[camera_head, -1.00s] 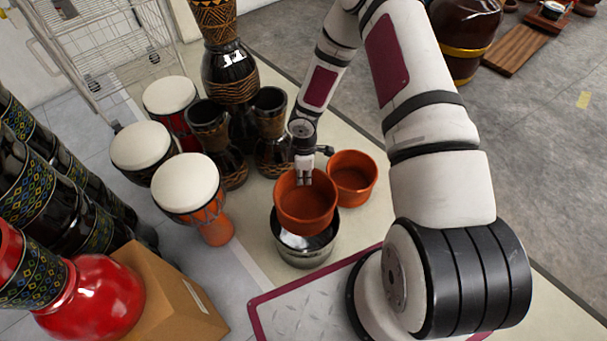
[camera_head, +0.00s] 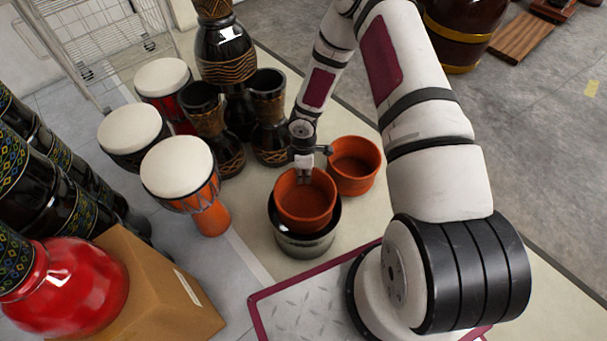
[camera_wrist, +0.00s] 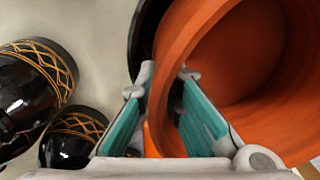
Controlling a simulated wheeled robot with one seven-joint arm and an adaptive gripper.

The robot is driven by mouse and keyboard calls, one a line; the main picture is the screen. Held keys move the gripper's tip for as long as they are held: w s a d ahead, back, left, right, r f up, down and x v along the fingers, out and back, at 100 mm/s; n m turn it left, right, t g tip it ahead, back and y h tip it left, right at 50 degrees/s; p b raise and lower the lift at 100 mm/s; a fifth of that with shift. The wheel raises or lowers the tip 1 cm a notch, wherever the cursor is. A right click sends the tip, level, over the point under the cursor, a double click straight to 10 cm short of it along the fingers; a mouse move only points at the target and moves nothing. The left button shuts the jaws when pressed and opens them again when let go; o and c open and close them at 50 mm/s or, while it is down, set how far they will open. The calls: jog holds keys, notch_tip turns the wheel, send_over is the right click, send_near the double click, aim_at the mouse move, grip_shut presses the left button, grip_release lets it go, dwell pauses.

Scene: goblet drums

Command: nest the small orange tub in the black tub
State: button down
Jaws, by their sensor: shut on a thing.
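The small orange tub (camera_head: 304,207) is in my gripper, its rim between the two fingers. My gripper (camera_head: 305,177) is shut on the far side of that rim in the head view. The wrist view shows the teal finger pads (camera_wrist: 160,112) on either side of the orange wall (camera_wrist: 182,52). The black tub (camera_head: 306,243) stands on the floor under and around the orange tub, whose lower part is inside its opening. Whether the orange tub's base touches the black tub's bottom is hidden. A dark rim of the black tub (camera_wrist: 141,35) shows behind the orange one.
A second orange tub (camera_head: 353,165) stands close to the right of the black tub. Dark goblet drums (camera_head: 270,118) stand just behind, and white-topped drums (camera_head: 180,168) to the left. A cardboard box (camera_head: 150,285) is at the front left.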

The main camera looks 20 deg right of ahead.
aim_at(304, 185)
notch_tip(304, 185, down, 3)
jog(key=shift+f+b, duration=0.15)
jog(key=shift+b, duration=0.95)
jog(key=shift+f+b, duration=0.3)
jog(key=shift+f, duration=0.8)
jog(key=c, duration=1.7)
grip_release()
jog(key=shift+r, duration=0.1)
jog(key=r, duration=1.1)
jog(key=shift+w+d+r, duration=0.1)
jog(key=shift+w+r, duration=0.1)
jog(key=shift+r, duration=0.2)
